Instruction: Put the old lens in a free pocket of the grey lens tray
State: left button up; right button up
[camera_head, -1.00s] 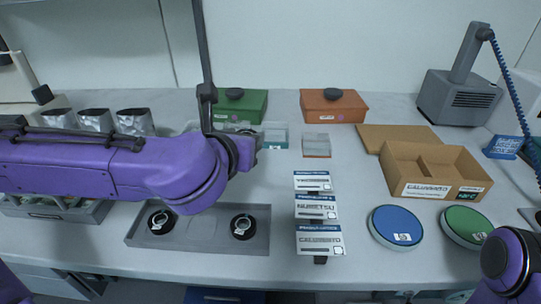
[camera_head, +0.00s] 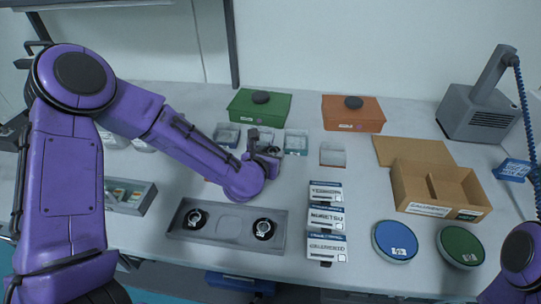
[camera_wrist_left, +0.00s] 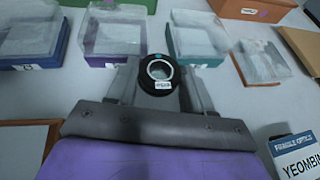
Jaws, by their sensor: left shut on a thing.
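The grey lens tray (camera_head: 222,240) lies near the front of the table. A black-ringed lens sits in its left pocket (camera_head: 195,218) and another in its right pocket (camera_head: 263,228); the middle pocket (camera_head: 230,222) looks empty. My left gripper (camera_head: 266,147) is behind the tray, near the clear boxes. In the left wrist view the left gripper (camera_wrist_left: 160,80) is shut on a black-ringed lens (camera_wrist_left: 160,72) with a small white label and a teal mark. My right gripper is out of view; only a purple part of the right arm shows at the lower right.
Clear boxes with coloured bases (camera_wrist_left: 113,35) stand just beyond the gripper. Green (camera_head: 259,106) and orange (camera_head: 353,114) boxes stand at the back. Labelled cards (camera_head: 326,219) stand right of the tray, then blue (camera_head: 395,241) and green (camera_head: 460,246) discs and a cardboard box (camera_head: 440,190).

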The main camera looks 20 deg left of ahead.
pick_arm(q)
jog(key=shift+w+f, duration=0.1)
jog(key=shift+f, duration=0.65)
jog(key=o, duration=1)
